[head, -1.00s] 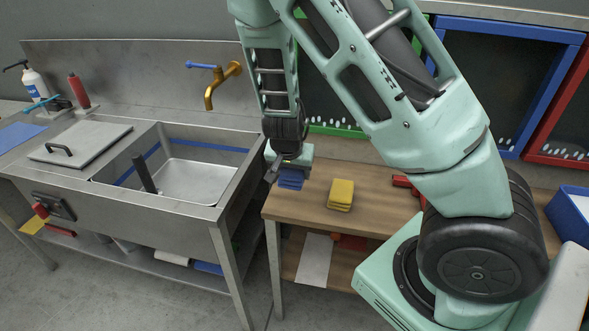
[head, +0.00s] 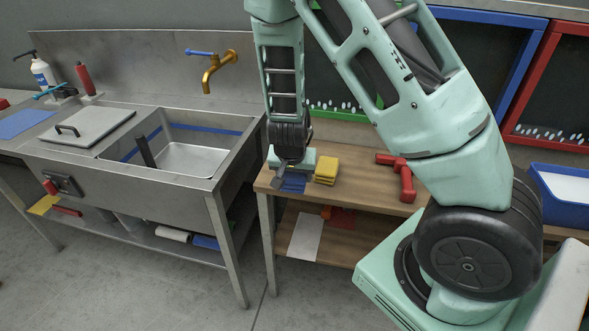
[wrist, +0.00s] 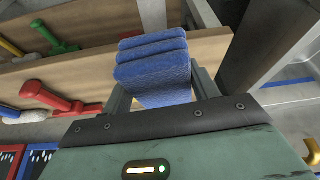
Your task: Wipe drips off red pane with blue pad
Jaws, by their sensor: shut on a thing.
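The blue pad (wrist: 153,72), a folded ridged block, sits between the fingers of my gripper (wrist: 158,92) in the wrist view. My gripper is shut on it. In the head view my gripper (head: 292,178) is low at the left end of the wooden bench, and the blue pad (head: 293,184) shows below it. I cannot tell whether the pad touches the bench top. The red pane (head: 552,88) is red-framed and dark, on the back wall at the far right. White drips (head: 545,133) line its lower edge. My gripper is well left of it.
A yellow pad (head: 326,170) lies just right of my gripper on the wooden bench (head: 355,187). A red tool (head: 401,174) and a blue tray (head: 565,205) are farther right. Blue-framed (head: 507,95) and green-framed panes hang left of the red one. A steel sink (head: 190,165) stands left.

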